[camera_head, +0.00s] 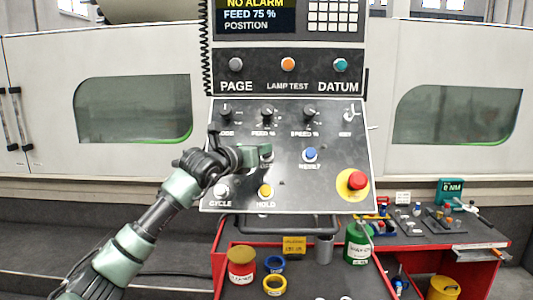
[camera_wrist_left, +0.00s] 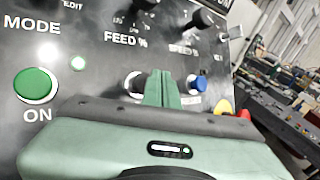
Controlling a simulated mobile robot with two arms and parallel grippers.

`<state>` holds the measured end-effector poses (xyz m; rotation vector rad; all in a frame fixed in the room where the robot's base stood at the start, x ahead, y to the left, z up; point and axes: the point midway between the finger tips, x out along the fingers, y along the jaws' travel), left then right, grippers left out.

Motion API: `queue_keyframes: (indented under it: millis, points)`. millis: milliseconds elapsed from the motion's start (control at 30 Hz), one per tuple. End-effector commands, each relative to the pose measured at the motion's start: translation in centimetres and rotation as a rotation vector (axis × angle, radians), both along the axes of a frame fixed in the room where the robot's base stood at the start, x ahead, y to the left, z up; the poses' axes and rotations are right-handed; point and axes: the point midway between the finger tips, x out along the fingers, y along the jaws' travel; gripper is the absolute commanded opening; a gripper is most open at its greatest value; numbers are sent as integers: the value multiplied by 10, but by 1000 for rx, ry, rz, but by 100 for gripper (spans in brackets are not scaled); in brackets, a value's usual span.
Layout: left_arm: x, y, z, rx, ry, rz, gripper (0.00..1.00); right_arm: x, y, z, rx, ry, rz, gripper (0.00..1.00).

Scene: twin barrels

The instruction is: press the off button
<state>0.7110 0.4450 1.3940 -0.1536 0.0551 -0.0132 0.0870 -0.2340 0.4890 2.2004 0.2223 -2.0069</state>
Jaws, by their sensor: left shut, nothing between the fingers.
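The control panel (camera_head: 320,130) faces me, tilted. In the left wrist view a dark round button in a pale collar (camera_wrist_left: 132,84) sits between the green ON button (camera_wrist_left: 36,85) and a blue button (camera_wrist_left: 197,83). Its label is hidden, but it is likely the off button. My left gripper (camera_head: 262,153) is shut and empty, its green fingers in front of the panel at this button. The fingertips (camera_wrist_left: 162,76) cover the button's right side in the wrist view. I cannot tell whether they touch it. My right gripper is in neither view.
Knobs (camera_head: 267,112) sit above the button row. The white CYCLE (camera_head: 221,190) and yellow HOLD (camera_head: 265,190) buttons sit below, and the red emergency stop (camera_head: 357,180) is at lower right. A red cart (camera_head: 235,287) with cans and tape stands below.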

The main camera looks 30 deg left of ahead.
Motion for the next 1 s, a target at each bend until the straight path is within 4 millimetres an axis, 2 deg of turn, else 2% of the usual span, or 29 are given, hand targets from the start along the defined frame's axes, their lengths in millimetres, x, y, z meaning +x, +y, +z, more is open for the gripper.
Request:
queue_keyframes:
  millis: [1000]
  points:
    - [6, 3, -5, 0, 0, 0, 0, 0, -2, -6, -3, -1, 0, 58]
